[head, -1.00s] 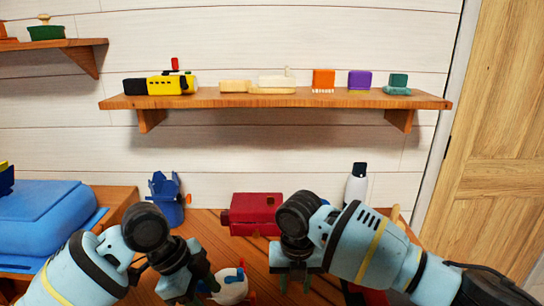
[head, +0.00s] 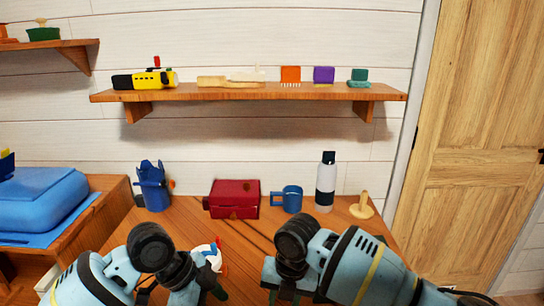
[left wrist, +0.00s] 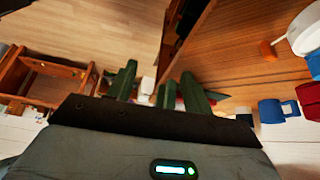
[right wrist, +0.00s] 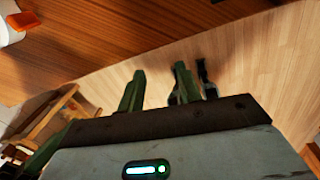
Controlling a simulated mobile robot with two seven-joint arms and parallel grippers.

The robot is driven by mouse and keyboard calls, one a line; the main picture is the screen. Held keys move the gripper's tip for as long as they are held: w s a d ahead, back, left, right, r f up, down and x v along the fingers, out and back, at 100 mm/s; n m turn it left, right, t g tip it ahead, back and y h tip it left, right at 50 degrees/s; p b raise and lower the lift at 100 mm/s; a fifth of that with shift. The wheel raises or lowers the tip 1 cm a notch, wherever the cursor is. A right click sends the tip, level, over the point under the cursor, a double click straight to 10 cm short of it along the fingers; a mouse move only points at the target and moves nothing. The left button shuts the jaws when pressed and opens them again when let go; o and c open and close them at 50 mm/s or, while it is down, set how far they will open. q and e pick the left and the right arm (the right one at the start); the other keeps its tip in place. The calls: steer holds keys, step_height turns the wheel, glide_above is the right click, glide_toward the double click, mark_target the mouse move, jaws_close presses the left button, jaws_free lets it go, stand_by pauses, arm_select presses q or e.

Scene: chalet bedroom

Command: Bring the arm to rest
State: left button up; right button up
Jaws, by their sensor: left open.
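My left gripper (head: 210,291) hangs low at the front of the desk in the head view, with its fingers apart and nothing between them in the left wrist view (left wrist: 158,76). My right gripper (head: 283,293) hangs beside it, partly cut off by the lower picture edge. Its fingers are also apart and empty in the right wrist view (right wrist: 159,72). Both arms are bent, with wrists pointing down. A white toy with red and blue parts (head: 208,254) stands on the desk just behind my left gripper, apart from it as far as I can see.
The wooden desk (head: 340,238) holds a blue cup-like holder (head: 153,190), a red box (head: 234,199), a blue mug (head: 292,199), a bottle (head: 326,184) and a wooden stand (head: 362,207). A wall shelf (head: 250,93) carries toys. A blue case (head: 40,200) lies left; a door (head: 470,140) is right.

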arm_select(q)
steer(key=s+d+f+n+t+h+p, duration=0.2)
steer(key=s+f+n+t, duration=0.45)
steer(key=f, duration=0.85)
arm_select(e)
steer(key=s+a+f+m+t+y, duration=0.35)
steer(key=s+f+m+y, duration=0.25)
steer(key=s+f+m, duration=0.85)
arm_select(q)
steer(key=s+a+f+n+y, duration=0.2)
steer(key=s+a+n, duration=0.1)
steer(key=s, duration=0.5)
steer(key=s+a+f+n+t+y+p, duration=0.1)
steer(key=s+a, duration=0.3)
steer(key=s, duration=0.4)
steer(key=s+a+f+n+t+y+p, duration=0.1)
steer(key=s+a+f+n, duration=0.3)
steer(key=s, duration=0.4)
steer(key=shift+s+a+n+y, duration=0.2)
steer(key=shift+n+y, duration=0.15)
steer(key=shift+y, duration=0.55)
arm_select(e)
steer(key=s+d+f+m+t+h, duration=0.3)
steer(key=s+d+m+t+h, duration=0.2)
steer(key=s+d+m, duration=1.2)
steer(key=s+d, duration=0.3)
steer(key=d, duration=0.1)
steer(key=shift+s+m, duration=0.35)
steer(key=shift+s, duration=0.05)
